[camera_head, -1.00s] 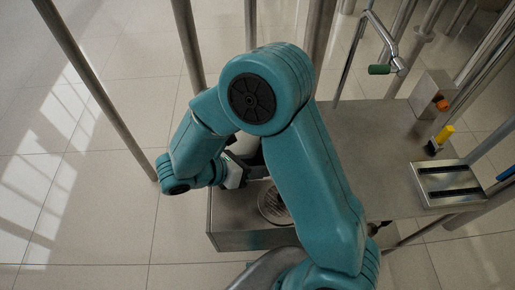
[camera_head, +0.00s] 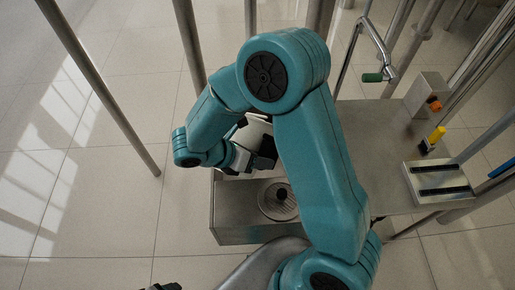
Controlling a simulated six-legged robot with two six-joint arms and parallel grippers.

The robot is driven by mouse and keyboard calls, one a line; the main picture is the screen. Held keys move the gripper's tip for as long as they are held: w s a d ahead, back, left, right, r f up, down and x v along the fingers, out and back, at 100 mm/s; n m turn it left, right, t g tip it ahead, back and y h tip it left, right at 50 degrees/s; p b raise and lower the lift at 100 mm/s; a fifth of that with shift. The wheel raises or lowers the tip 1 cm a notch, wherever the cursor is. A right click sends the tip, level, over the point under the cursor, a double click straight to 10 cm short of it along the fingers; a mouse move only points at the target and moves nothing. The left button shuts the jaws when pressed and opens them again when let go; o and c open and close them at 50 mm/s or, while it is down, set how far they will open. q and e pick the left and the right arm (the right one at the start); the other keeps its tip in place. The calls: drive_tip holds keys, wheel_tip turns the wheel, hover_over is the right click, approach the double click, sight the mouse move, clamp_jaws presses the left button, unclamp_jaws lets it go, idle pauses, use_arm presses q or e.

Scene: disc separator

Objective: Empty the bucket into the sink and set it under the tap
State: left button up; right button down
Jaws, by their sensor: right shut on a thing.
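My right gripper (camera_head: 264,162) is shut on a pale bucket (camera_head: 257,127), which is mostly hidden behind my teal right arm. Only part of its light wall shows, so I cannot tell its tilt or what is in it. They are at the back left of the steel sink (camera_head: 232,217). The sink's round drain (camera_head: 268,207) shows in front of the gripper, with a small dark upright piece over it. I cannot make out the tap for certain.
The steel bench (camera_head: 390,150) runs right from the sink. It carries a yellow-topped piece (camera_head: 437,136), a box with an orange knob (camera_head: 435,103) and a slotted plate (camera_head: 440,182). A green-handled crank (camera_head: 372,77) and several metal posts stand behind. Tiled floor is open at left.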

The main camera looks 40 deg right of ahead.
sight(263, 145)
drive_tip(key=shift+w+d+r+y+p, duration=0.2)
drive_tip(key=shift+d+r+y+p, duration=0.4)
drive_tip(key=shift+p, duration=0.35)
drive_tip(key=shift+d, duration=0.15)
use_arm(q)
wheel_tip(263, 145, up, 3)
drive_tip(key=shift+r, duration=0.1)
use_arm(e)
drive_tip(key=shift+w+f, duration=0.1)
drive_tip(key=shift+f, duration=0.05)
drive_tip(key=shift+n+p, duration=0.3)
drive_tip(key=shift+w+d+r+g+y+p, duration=0.2)
drive_tip(key=shift+d+y+p, duration=0.2)
drive_tip(key=shift+p, duration=0.25)
drive_tip(key=shift+w+d+r+g+y+p, duration=0.1)
drive_tip(key=shift+d+r+g+y+p, duration=0.1)
drive_tip(key=shift+d+y+p, duration=0.3)
drive_tip(key=shift+d+f+p, duration=0.1)
drive_tip(key=shift+d+p, duration=0.05)
drive_tip(key=shift+p, duration=0.25)
drive_tip(key=shift+w+d+f, duration=0.1)
drive_tip(key=shift+d+f, duration=0.05)
use_arm(q)
wheel_tip(263, 145, up, 4)
drive_tip(key=shift+f, duration=0.25)
use_arm(e)
drive_tip(key=shift+f+n, duration=0.1)
drive_tip(key=shift+n, duration=0.2)
